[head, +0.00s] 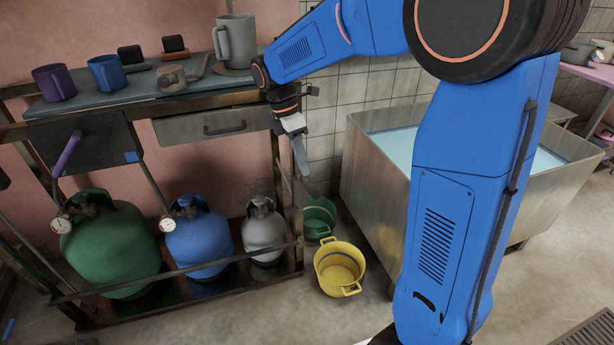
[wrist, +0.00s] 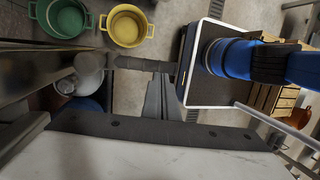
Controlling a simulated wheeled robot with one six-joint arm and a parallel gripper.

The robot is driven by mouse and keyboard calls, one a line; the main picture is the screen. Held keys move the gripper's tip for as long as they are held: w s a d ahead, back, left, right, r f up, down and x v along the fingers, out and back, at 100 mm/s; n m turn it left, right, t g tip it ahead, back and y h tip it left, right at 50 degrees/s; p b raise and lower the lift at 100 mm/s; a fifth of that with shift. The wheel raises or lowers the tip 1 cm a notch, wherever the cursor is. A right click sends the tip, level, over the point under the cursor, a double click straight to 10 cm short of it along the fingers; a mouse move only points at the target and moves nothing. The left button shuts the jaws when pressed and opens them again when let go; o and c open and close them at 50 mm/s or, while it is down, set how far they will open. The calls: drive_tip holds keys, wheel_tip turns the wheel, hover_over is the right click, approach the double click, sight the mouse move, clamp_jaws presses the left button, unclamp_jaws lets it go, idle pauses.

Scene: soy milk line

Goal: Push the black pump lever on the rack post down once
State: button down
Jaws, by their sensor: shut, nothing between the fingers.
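The black pump lever (head: 312,187) shows as a dark bar just below my fingertips in the head view, near the rack's right post. In the wrist view the lever (wrist: 143,64) is a dark bar lying across the picture beyond the fingertips. My gripper (head: 305,172) points down, with its fingers shut and empty, close above the lever. In the wrist view the gripper (wrist: 163,78) has its tips beside the bar. I cannot tell whether they touch it. The lever's joint with the post is not clear.
The rack (head: 165,280) holds green, blue and grey gas cylinders; mugs and a grey pitcher (head: 235,40) stand on its top. A yellow pot (head: 340,268) and a green pot (head: 318,218) are on the floor. A metal tank (head: 372,190) stands to the right.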

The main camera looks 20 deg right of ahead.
sight(310, 187)
drive_tip(key=shift+x, duration=2)
